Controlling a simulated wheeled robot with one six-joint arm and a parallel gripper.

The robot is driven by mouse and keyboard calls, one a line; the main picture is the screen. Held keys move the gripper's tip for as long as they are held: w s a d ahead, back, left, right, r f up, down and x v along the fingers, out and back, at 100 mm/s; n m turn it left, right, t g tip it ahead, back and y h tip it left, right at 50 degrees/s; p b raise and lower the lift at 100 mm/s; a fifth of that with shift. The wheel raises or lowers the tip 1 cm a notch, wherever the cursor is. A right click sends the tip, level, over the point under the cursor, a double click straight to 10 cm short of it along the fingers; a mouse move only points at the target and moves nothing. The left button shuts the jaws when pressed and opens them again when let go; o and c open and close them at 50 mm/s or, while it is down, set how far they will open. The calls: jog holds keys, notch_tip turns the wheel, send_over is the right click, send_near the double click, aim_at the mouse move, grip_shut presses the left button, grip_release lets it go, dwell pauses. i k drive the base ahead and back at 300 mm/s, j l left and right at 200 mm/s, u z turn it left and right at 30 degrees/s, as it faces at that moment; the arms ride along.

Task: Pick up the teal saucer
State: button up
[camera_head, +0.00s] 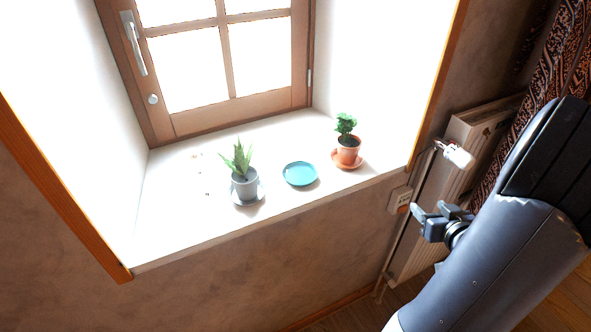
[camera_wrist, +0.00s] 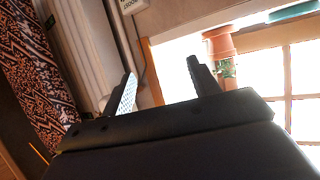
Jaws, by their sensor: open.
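The teal saucer (camera_head: 300,174) lies flat and empty on the white window sill (camera_head: 222,222), between two potted plants. In the wrist view part of a teal rim (camera_wrist: 292,11) shows at the top right edge, cut off by the frame. My gripper (camera_head: 430,216) is in front of the wall and radiator, to the right of the sill and well apart from the saucer. In the wrist view my gripper (camera_wrist: 160,85) has its two fingers spread with nothing between them.
A grey pot with a spiky plant (camera_head: 243,181) stands left of the saucer on its own saucer. An orange pot with a leafy plant (camera_head: 348,149) stands close on the right. A wooden window (camera_head: 210,117) is behind. The radiator (camera_head: 428,205) and patterned curtain (camera_head: 541,80) are on the right.

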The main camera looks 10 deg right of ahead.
aim_at(297, 174)
jog(key=l+u, duration=0.15)
jog(key=u, duration=1.1)
jog(key=l+u, duration=0.1)
jog(key=l, duration=0.2)
jog(key=k+l+u, duration=0.15)
jog(key=l, duration=0.2)
